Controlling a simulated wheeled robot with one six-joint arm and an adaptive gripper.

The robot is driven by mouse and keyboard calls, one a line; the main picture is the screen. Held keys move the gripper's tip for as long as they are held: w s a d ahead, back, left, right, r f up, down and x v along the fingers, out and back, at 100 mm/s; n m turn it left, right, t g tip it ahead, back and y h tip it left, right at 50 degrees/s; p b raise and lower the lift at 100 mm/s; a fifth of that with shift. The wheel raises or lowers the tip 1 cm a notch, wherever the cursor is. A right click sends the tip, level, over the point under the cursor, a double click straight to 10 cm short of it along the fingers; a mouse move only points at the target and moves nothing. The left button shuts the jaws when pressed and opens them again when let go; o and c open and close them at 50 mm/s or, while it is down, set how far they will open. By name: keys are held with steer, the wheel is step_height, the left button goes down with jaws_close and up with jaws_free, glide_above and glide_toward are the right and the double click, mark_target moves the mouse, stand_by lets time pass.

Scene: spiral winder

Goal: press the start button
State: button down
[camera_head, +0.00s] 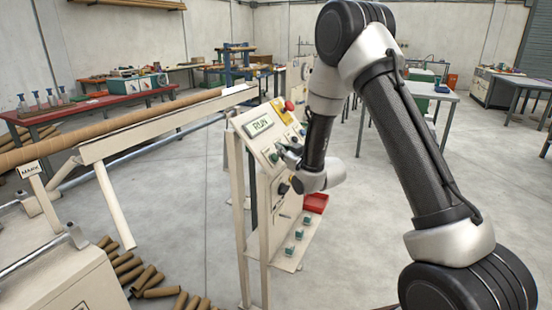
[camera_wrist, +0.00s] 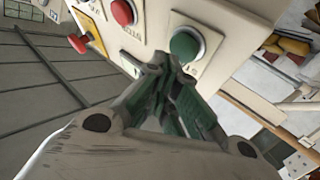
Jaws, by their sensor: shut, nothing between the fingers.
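The cream control panel (camera_head: 247,140) stands on a post frame in the middle of the head view, and its display (camera_head: 258,126) reads RUN. In the head view my gripper (camera_head: 284,154) is at the panel face and hides part of the controls.
A red button (camera_wrist: 122,12) lies left of the green one, and a red mushroom knob (camera_wrist: 78,43) on a yellow plate further left. A long brown tube (camera_head: 120,130) lies on the winder at left. Cardboard tubes (camera_head: 145,280) lie on the floor.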

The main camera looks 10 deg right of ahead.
steer(key=shift+s+d+r, duration=0.1)
steer(key=shift+r, duration=0.05)
steer(key=shift+s+d+r, duration=0.6)
steer(key=shift+d+r, duration=0.2)
steer(key=shift+s+d+r, duration=0.55)
steer(key=shift+d+r, duration=0.2)
steer(key=shift+r, duration=0.05)
steer(key=s+d+f+m+g+h, duration=0.1)
steer(key=s+f+g, duration=0.1)
steer(key=f, duration=0.3)
steer(key=s+d+f+g+h, duration=0.1)
steer(key=s+d+f+g, duration=0.15)
steer(key=f, duration=0.35)
steer(key=s+d+f+m+g+h, duration=0.1)
steer(key=s+d+f+g+h, duration=0.15)
steer(key=s+g, duration=0.35)
steer(key=s+d+r+m, duration=0.1)
steer(key=s+d+r, duration=0.1)
steer(key=s+r, duration=0.6)
steer(key=s+d+r+m+h, duration=0.1)
steer(key=s+d+r, duration=0.2)
steer(key=s+r, duration=0.5)
steer(key=s+d+r+m+g, duration=0.1)
steer(key=s+r, duration=0.7)
steer(key=s, duration=0.8)
steer(key=shift+d+m, duration=0.6)
steer(key=shift+d, duration=0.55)
